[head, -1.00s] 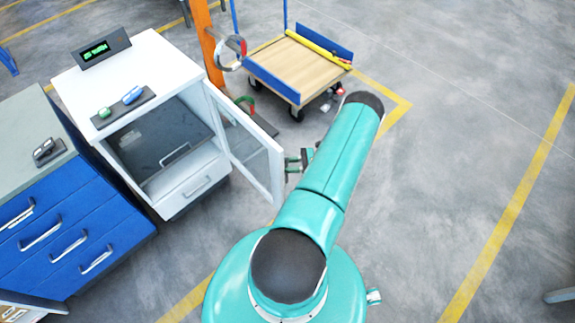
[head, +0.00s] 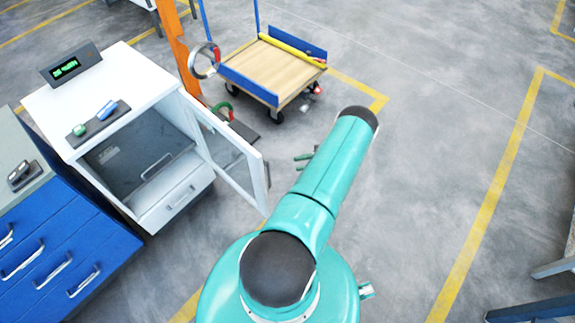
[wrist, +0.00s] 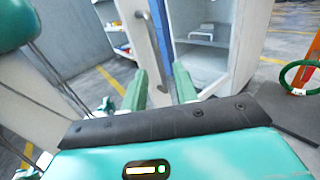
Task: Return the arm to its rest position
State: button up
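My teal arm (head: 325,185) reaches forward from its base in the head view. My gripper (head: 302,162) has green fingers and shows partly past the arm's left side, to the right of the open cabinet door (head: 235,150). Some floor shows between the fingers and the door edge. In the wrist view my gripper (wrist: 161,78) has its two fingers apart with nothing between them. Much of the gripper is hidden by the arm in the head view.
The white cabinet (head: 180,205) stands left, its door swung out toward my arm. Blue drawers (head: 60,255) are beside it. An orange post (head: 180,50) and a wooden-decked cart (head: 275,68) stand beyond. Open floor (head: 440,150) lies to the right.

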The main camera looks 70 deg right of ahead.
jog(key=shift+v, duration=0.9)
jog(key=shift+w, duration=0.1)
